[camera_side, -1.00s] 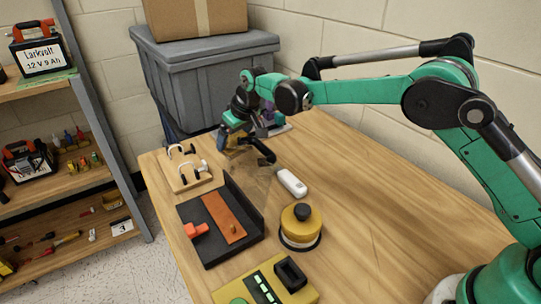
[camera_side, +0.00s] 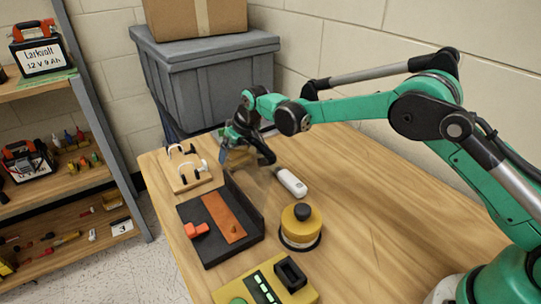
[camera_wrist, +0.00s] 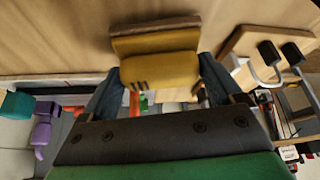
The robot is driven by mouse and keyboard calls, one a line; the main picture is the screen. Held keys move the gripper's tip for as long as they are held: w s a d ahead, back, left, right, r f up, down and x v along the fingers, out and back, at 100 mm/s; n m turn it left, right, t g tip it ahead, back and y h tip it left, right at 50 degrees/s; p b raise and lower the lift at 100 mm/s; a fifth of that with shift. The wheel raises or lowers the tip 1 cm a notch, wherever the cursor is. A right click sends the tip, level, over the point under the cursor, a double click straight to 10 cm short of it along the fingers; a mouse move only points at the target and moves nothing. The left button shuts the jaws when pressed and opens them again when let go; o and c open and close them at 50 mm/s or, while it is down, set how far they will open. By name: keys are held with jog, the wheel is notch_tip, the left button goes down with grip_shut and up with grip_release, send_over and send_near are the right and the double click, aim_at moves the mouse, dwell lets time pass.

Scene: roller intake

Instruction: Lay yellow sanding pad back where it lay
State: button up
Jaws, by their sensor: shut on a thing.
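The yellow sanding pad (camera_wrist: 160,68), a block with a brown edge, sits between the two fingers of my gripper (camera_wrist: 160,82) in the wrist view. My gripper is shut on it. The wooden table top shows beyond the pad. In the side view my gripper (camera_side: 246,156) hangs low over the far part of the table, right of the hook board and behind the black tray. The pad is mostly hidden there, and I cannot tell whether it touches the table.
The hook board (camera_side: 190,177) stands at the far left. The black tray (camera_side: 218,258) holds an orange-brown strip and a red piece. A white bottle-like item (camera_side: 292,183) and a yellow round sander (camera_side: 301,226) are nearby. A yellow box (camera_side: 300,296) is in front. The table's right side is clear.

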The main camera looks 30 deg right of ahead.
jog(key=shift+f, duration=0.35)
jog(key=o, duration=1.5)
jog(key=shift+v, duration=3.1)
jog(key=s+d+r+m+t, duration=0.1)
jog(key=s+d+r, duration=0.2)
jog(key=s+r, duration=0.35)
jog(key=s+d+r+m+t, duration=0.1)
jog(key=s+d+r, duration=0.25)
jog(key=s, duration=0.65)
jog(key=shift+m+h, duration=0.5)
jog(key=shift+h, duration=0.1)
jog(key=s+f, duration=0.1)
jog(key=s, duration=0.1)
jog(key=s+d+f, duration=0.1)
jog(key=s, duration=0.2)
jog(key=s+d+f, duration=0.1)
jog(key=s, duration=0.1)
jog(key=shift+s+f, duration=0.1)
jog(key=shift+s, duration=0.1)
